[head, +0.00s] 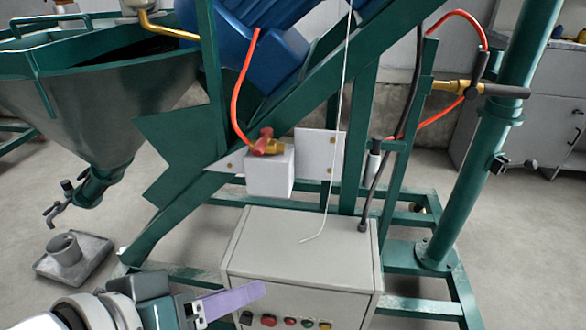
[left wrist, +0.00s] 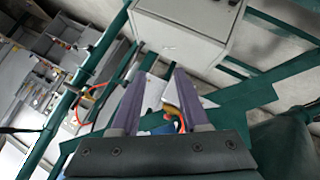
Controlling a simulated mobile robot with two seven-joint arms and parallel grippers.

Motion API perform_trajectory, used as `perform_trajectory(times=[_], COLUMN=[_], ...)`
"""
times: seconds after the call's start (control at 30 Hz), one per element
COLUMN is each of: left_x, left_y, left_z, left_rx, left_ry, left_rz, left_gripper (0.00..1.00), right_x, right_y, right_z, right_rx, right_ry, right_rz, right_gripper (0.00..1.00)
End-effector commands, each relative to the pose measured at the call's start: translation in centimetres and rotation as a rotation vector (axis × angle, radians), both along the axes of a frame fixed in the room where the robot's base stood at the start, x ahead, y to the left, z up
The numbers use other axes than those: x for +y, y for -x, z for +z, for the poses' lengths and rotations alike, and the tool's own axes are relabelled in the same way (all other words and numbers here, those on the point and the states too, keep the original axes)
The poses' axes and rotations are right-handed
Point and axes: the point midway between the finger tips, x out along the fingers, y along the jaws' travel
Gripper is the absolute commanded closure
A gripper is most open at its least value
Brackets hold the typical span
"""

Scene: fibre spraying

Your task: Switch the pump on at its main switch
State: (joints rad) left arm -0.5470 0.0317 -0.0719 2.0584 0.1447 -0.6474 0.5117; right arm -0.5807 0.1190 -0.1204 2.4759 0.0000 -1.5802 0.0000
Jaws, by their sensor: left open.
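A grey control cabinet (head: 300,252) stands low at the middle front of the head view. Its front face carries a row of controls: a black knob (head: 246,318) at the left, red buttons (head: 290,321), a green one and a yellow one. Which is the pump's main switch cannot be read. My left gripper (head: 255,292) is at the cabinet's front left, its purple fingers just above the black knob, apparently in front of the face. In the left wrist view its fingers (left wrist: 162,60) are apart and empty, with the cabinet (left wrist: 190,22) beyond them. My right gripper is not in view.
A green steel frame (head: 185,215) surrounds the cabinet. A white box with a red-handled valve (head: 268,143) sits behind it. A thin white cable (head: 341,130) hangs to the cabinet top. A green hopper (head: 95,100) stands at the left. The floor at the right is clear.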

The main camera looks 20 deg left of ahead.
Motion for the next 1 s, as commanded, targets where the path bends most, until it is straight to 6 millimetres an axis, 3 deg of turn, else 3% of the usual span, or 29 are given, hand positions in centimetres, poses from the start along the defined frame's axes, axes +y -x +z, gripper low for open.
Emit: perform_trajectory(times=[0.03, 0.1, 0.3, 0.5, 0.7, 0.87, 1.0], left_x=[0.1, 0.3, 1.7, 3.9, 5.8, 6.5, 6.9], left_y=[-0.6, -1.4, -2.8, -2.6, -1.5, -1.0, -2.0], left_z=[-8.5, -13.1, -23.4, -31.5, -36.2, -37.2, -37.2], left_rx=[-0.038, -0.099, -0.28, -0.466, -0.614, -0.674, -0.687], left_ry=[0.057, 0.142, 0.384, 0.611, 0.765, 0.818, 0.828], left_rz=[0.054, 0.13, 0.343, 0.533, 0.653, 0.69, 0.696], left_gripper=[0.55, 0.55, 0.55, 0.55, 0.55, 0.55, 0.55], right_x=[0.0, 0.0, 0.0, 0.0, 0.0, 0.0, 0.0], right_y=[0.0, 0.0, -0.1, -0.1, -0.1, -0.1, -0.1], right_z=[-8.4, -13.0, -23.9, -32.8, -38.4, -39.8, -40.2], right_rx=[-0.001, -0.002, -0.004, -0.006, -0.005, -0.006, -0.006], right_ry=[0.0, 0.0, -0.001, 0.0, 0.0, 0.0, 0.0], right_rz=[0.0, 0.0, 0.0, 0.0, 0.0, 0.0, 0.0], right_gripper=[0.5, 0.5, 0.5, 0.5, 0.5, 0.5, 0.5])
